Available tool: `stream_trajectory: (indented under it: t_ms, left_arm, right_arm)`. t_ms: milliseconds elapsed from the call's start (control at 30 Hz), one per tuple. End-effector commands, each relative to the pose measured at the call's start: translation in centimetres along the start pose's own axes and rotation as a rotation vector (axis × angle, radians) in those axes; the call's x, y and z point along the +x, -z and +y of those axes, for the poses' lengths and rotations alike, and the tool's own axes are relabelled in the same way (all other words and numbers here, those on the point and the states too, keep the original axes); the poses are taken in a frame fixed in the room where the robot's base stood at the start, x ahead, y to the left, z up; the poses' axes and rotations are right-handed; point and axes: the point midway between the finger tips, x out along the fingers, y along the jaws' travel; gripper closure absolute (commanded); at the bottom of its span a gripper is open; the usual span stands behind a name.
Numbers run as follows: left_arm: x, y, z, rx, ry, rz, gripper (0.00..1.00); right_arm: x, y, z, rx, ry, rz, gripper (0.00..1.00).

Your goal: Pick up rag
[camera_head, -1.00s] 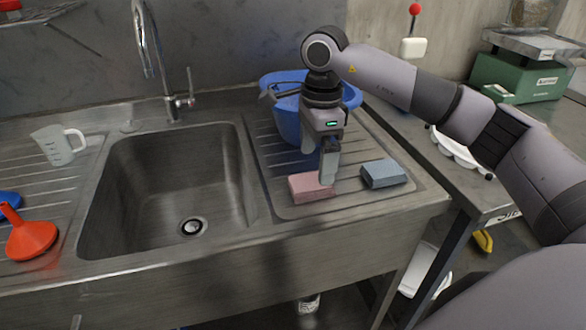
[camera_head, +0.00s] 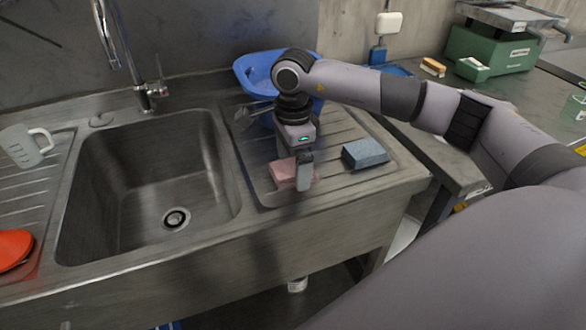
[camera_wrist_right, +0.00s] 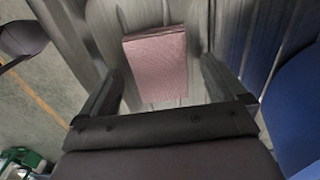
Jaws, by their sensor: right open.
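The pink folded rag (camera_head: 284,173) lies flat on the ribbed drainboard to the right of the sink basin. My right gripper (camera_head: 303,182) points down over it and partly covers it in the head view. In the right wrist view the rag (camera_wrist_right: 157,62) lies between the two spread fingers, with a gap on each side. The right gripper (camera_wrist_right: 160,85) is open and holds nothing. Whether its fingertips reach the drainboard is unclear. My left gripper is not in view.
A blue-grey folded piece (camera_head: 365,153) lies just right of the rag. A blue tub (camera_head: 256,72) stands close behind my right gripper. The sink basin (camera_head: 150,185) is open to the left.

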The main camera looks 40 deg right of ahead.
Motion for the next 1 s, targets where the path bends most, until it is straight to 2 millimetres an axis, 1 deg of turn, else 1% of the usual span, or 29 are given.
stream_trajectory:
  t_ms: [67,100,167,200,233,267,567,733,867,967,1000]
  left_arm:
    - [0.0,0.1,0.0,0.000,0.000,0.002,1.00]
    - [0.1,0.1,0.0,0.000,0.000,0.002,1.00]
    - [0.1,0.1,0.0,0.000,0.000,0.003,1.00]
    - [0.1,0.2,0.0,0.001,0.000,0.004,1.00]
    - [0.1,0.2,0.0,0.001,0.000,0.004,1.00]
    - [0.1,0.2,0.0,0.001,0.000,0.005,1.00]
    - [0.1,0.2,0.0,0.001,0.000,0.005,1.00]
    - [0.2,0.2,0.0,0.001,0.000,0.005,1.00]
    - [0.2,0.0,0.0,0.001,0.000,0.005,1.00]
    - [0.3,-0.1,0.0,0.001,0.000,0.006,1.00]
    - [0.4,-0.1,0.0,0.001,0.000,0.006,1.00]
  right_arm:
    - [0.0,0.0,0.0,0.000,0.000,0.000,0.02]
    - [0.0,0.0,0.0,0.000,0.000,0.000,0.15]
    - [0.0,0.0,0.0,0.000,-0.001,0.000,0.35]
    - [0.0,0.0,0.0,0.000,-0.001,0.000,0.48]
    - [0.0,0.0,0.0,0.000,-0.001,0.000,0.57]
    - [0.0,0.0,0.0,0.000,-0.001,0.000,0.62]
    - [-0.1,0.0,0.0,0.000,0.000,-0.001,0.62]
    - [-1.2,-0.1,0.0,0.000,0.000,-0.001,0.62]
    - [-3.1,-0.1,-0.1,0.000,0.004,-0.002,0.62]
    - [-5.5,-0.1,-0.1,0.000,0.006,-0.002,0.62]
    - [-6.7,-0.1,-0.1,-0.001,0.006,-0.003,0.62]
